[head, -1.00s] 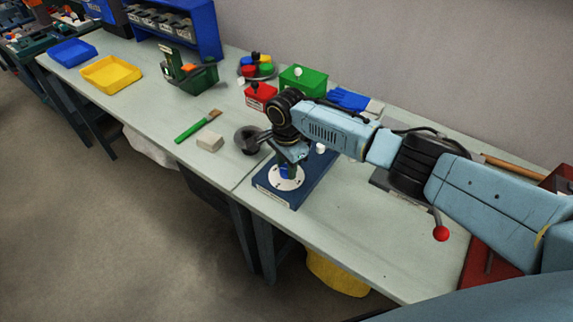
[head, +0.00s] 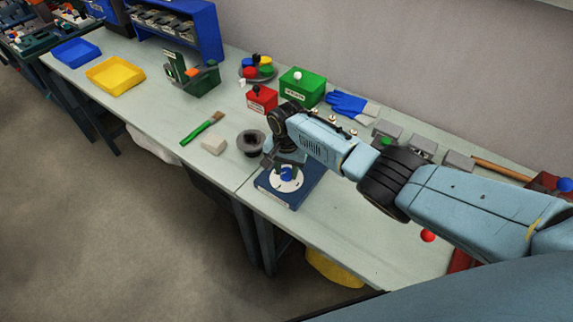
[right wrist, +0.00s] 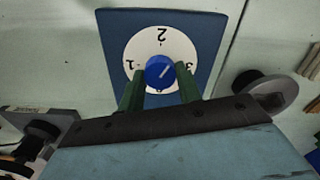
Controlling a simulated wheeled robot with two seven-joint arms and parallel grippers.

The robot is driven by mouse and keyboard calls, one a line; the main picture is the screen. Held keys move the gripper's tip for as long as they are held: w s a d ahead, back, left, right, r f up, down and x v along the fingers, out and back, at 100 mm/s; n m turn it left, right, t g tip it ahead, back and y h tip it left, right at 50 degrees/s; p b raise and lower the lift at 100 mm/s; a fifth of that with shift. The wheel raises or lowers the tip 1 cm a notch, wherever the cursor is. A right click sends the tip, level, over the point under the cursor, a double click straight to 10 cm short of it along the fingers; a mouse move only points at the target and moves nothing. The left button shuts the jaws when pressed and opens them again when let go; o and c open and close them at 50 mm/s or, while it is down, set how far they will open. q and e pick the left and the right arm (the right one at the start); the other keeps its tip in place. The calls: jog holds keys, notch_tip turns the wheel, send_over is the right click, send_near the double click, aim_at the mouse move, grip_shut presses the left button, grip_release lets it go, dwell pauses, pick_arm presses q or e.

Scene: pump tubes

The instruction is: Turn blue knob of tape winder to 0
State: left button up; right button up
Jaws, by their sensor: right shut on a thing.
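The blue knob (head: 286,175) sits on a round white dial (head: 273,184) on the blue base of the tape winder (head: 275,198). In the right wrist view the knob (right wrist: 159,70) has a pale slanted line, and the dial (right wrist: 150,45) shows 1 at left, 2 at top and 3 at right. The mark at the bottom is mostly hidden by the knob and gripper. My right gripper (head: 287,167) is over the dial. Its green fingers (right wrist: 158,75) stand on either side of the knob, shut on it. My left gripper is out of view.
Red (head: 262,99) and green (head: 302,87) boxes and a blue glove (head: 351,105) stand behind. The bench front left of the winder is mostly clear.

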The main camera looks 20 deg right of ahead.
jog(key=n, duration=0.4)
jog(key=shift+n+p, duration=0.3)
jog(key=shift+n, duration=0.1)
jog(key=n, duration=1)
jog(key=shift+n, duration=0.4)
jog(key=n, duration=1)
jog(key=shift+n, duration=0.4)
jog(key=n+b, duration=0.1)
jog(key=n, duration=0.4)
jog(key=shift+n, duration=0.3)
jog(key=n+b, duration=0.1)
jog(key=n, duration=0.4)
jog(key=shift+n+b, duration=0.8)
jog(key=shift+n, duration=1.6)
